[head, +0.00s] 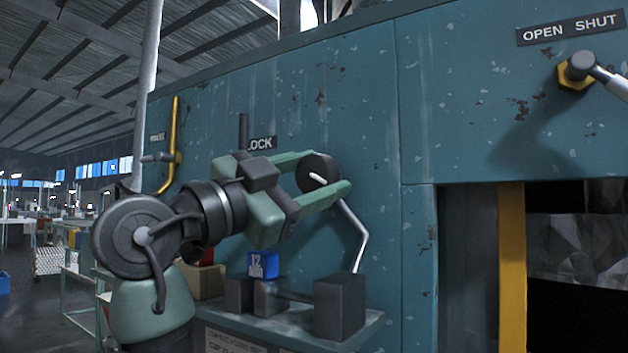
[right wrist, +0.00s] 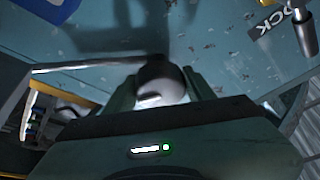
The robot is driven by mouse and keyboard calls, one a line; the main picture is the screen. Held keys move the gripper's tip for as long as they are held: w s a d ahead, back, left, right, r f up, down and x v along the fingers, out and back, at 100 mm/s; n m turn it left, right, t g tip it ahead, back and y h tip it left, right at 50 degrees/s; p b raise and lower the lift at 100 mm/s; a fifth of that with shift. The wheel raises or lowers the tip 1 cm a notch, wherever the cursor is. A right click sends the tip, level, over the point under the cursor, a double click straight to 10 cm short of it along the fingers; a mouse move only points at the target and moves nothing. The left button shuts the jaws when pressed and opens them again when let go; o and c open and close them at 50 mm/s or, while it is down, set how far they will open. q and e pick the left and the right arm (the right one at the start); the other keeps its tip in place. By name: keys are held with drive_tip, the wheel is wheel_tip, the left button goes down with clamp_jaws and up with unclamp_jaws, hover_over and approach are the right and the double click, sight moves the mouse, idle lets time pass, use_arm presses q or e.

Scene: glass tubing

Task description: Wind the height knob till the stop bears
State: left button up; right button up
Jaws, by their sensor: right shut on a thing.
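A dark round knob (head: 312,168) with a pale mark stands on the teal machine panel. My right gripper (head: 333,174) is shut on it, with one green finger above and one below. In the right wrist view the same knob (right wrist: 158,80), dark with a whitish part, sits between the two fingers (right wrist: 165,88). The fingers and gripper body hide part of the knob, and I see no label for it. I cannot make out a stop for certain. My left gripper is not in view.
A bent metal rod (head: 361,234) runs down from near the knob towards a dark block (head: 340,306) on a shelf. A blue box marked 12 (head: 262,265) stands nearby. A lever (head: 600,78) sits under an OPEN SHUT label; a yellow handle (head: 175,143) is at left.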

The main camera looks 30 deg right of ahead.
sight(307, 182)
drive_tip(key=shift+r, duration=0.1)
drive_tip(key=o, duration=1.3)
drive_tip(key=shift+d, duration=0.1)
drive_tip(key=shift+o, duration=0.2)
drive_tip(key=shift+w+d, duration=0.15)
drive_tip(key=shift+d, duration=0.05)
drive_tip(key=b+v, duration=0.3)
drive_tip(key=v, duration=0.4)
drive_tip(key=shift+a+f, duration=0.25)
drive_tip(key=shift+a, duration=0.2)
